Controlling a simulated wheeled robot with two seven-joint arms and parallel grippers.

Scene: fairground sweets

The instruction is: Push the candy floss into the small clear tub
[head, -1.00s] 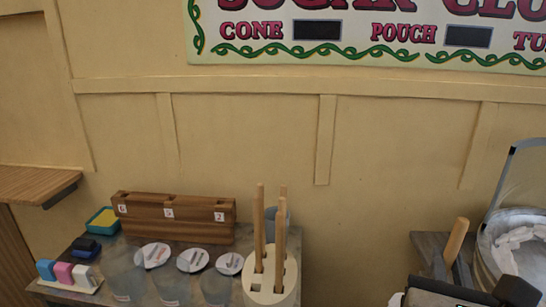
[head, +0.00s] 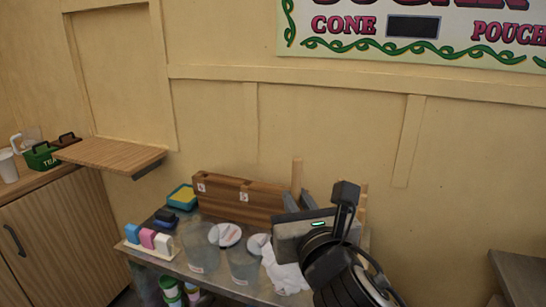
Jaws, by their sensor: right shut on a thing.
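White candy floss (head: 284,272) hangs just below my right gripper (head: 297,250), at the right part of the steel table. My right gripper is shut on it; the fingertips are largely hidden behind its grey body. Two clear tubs, one at the left (head: 200,252) and one in the middle (head: 243,266), stand on the table to the left of the floss. My left gripper is not in view.
Round lids (head: 225,235) lie behind the tubs. A wooden rack (head: 235,196) stands at the back with a wooden stick (head: 297,175) beside it. Coloured blocks (head: 147,238) and a teal tray (head: 182,197) sit at the left. A wooden shelf (head: 108,153) juts from the wall.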

